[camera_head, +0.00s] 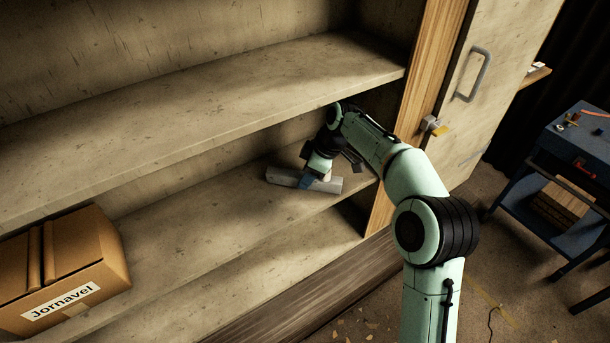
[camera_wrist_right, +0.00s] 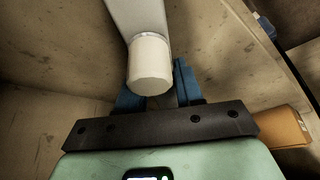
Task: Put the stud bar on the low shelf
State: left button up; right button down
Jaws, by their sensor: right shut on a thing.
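The stud bar (camera_head: 283,177) is a grey bar lying roughly level at the low shelf (camera_head: 210,213), towards its right end. Whether it touches the shelf board or hangs just above it I cannot tell. My right gripper (camera_head: 307,181) is shut on the bar around its middle, with blue fingertips. In the right wrist view the bar (camera_wrist_right: 133,14) runs up from the fingers (camera_wrist_right: 160,92), and a white round stud (camera_wrist_right: 150,65) stands out towards the camera. The fingers partly hide the bar. My left gripper is not in view.
An upper shelf (camera_head: 200,95) hangs over the low shelf. A cardboard box labelled Jornavel (camera_head: 62,268) stands at the left. A wooden upright (camera_head: 428,75) and an open door with a handle (camera_head: 478,75) are at the right. A blue cart (camera_head: 570,150) stands beyond. The low shelf's middle is clear.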

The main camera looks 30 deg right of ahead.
jog(key=shift+w+f, duration=0.1)
jog(key=c, duration=1.1)
grip_release()
jog(key=shift+f, duration=0.1)
jog(key=o, duration=0.4)
jog(key=shift+r, duration=0.25)
jog(key=shift+d+r, duration=0.1)
jog(key=shift+r, duration=0.25)
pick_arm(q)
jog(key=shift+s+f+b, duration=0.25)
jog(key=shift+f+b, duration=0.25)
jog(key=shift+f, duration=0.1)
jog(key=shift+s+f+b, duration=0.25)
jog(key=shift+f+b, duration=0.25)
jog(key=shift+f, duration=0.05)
pick_arm(e)
jog(key=s+d, duration=0.8)
jog(key=d, duration=0.1)
jog(key=shift+s+d+r, duration=0.1)
